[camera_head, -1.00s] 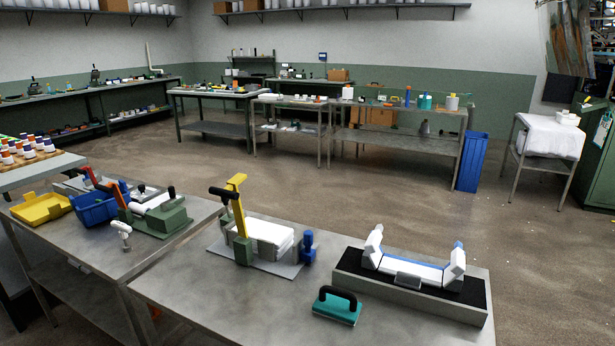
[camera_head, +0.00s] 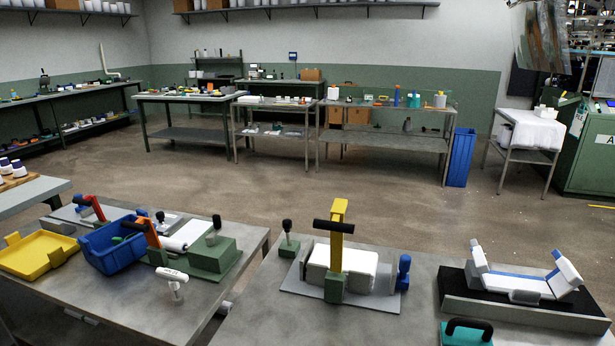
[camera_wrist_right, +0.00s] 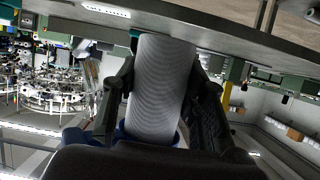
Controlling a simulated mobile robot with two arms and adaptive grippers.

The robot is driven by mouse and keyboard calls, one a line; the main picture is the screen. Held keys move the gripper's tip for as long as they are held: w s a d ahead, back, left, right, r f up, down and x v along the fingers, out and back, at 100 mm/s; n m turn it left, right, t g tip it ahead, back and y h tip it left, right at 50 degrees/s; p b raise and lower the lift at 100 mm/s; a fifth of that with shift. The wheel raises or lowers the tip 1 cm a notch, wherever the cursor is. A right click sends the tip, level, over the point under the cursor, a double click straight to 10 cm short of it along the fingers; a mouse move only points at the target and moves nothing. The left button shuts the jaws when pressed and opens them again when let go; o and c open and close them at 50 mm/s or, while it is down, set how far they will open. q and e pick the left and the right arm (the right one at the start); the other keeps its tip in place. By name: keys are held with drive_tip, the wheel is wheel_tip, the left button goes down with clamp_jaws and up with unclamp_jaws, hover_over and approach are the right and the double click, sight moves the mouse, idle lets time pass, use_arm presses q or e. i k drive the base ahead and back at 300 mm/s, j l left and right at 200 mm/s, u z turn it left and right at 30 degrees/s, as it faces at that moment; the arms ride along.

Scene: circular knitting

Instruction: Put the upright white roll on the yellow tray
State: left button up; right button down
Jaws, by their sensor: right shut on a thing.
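The white roll (camera_wrist_right: 158,100), a ribbed pale grey-white cylinder, is between the dark fingers of my right gripper (camera_wrist_right: 161,82) in the right wrist view. The fingers are shut on its two sides. Its far end is near a grey surface edge at the top of that view; I cannot tell whether they touch. The yellow tray (camera_head: 36,256) lies at the left end of the near bench in the head view, and its visible floor is bare. Neither gripper shows in the head view.
A blue bin (camera_head: 112,250) stands right beside the tray, with a red-handled tool (camera_head: 90,207) behind. A green block device (camera_head: 212,256), a white T-handled tool (camera_head: 173,284) and a yellow-armed press (camera_head: 338,250) stand farther right. Open floor lies beyond the benches.

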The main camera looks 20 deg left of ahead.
sight(29, 260)
drive_tip(key=j+z, duration=0.1)
drive_tip(key=j, duration=0.45)
drive_tip(key=j+z, duration=0.15)
drive_tip(key=j, duration=0.35)
drive_tip(key=k+j+z, duration=0.1)
drive_tip(key=j, duration=0.45)
drive_tip(key=k+j+z, duration=0.15)
drive_tip(key=j, duration=1.15)
drive_tip(key=u, duration=0.45)
drive_tip(key=i+u, duration=0.1)
drive_tip(key=u, duration=0.85)
drive_tip(key=i+u, duration=0.1)
drive_tip(key=u, duration=0.85)
drive_tip(key=i+u, duration=0.1)
drive_tip(key=u, duration=0.35)
